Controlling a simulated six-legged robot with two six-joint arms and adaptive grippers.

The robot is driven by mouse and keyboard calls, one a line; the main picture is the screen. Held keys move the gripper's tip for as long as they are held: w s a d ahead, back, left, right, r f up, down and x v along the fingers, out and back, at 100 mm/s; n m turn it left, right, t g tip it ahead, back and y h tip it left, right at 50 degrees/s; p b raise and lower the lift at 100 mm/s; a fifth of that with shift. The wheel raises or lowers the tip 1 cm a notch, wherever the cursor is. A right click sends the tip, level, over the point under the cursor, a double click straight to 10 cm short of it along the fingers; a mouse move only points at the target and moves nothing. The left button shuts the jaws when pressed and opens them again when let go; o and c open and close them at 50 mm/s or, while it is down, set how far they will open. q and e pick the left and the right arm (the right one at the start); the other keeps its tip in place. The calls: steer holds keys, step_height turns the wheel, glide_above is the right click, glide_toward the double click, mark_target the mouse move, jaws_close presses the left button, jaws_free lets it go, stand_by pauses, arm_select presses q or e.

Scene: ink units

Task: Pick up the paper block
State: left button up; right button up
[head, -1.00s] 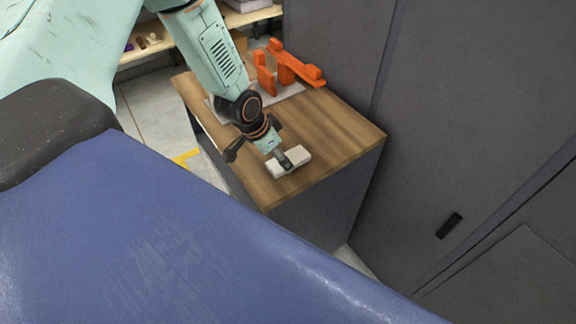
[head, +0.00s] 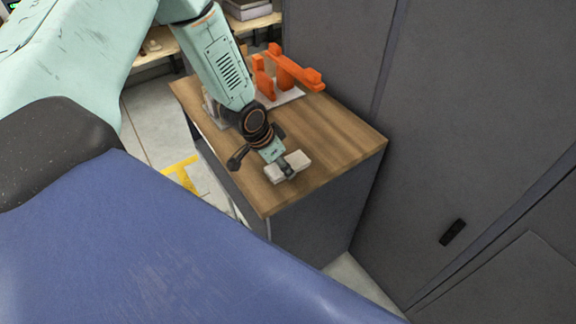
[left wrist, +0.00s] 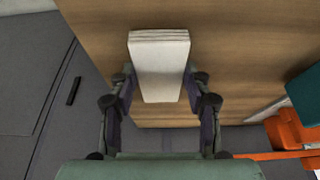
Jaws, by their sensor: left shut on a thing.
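The paper block (head: 298,164) is a small off-white slab at the front part of the wooden table top (head: 335,150). In the left wrist view the block (left wrist: 160,62) lies lengthwise between the fingers, with thin layers showing at its far end. My left gripper (head: 288,172) is shut on the block across its width, and it also shows in the left wrist view (left wrist: 160,88). I cannot tell whether the block is off the table or still touching it. My right gripper is not in view.
An orange fixture (head: 290,70) stands on a pale base at the back of the table. A grey wall (head: 450,120) rises to the right. A shelf (head: 262,22) with items is behind. The table top right of the block is clear.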

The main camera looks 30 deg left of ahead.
arm_select(q)
steer(key=shift+s, duration=0.15)
steer(key=c, duration=0.4)
steer(key=shift+a, duration=0.1)
steer(key=shift+c, duration=0.4)
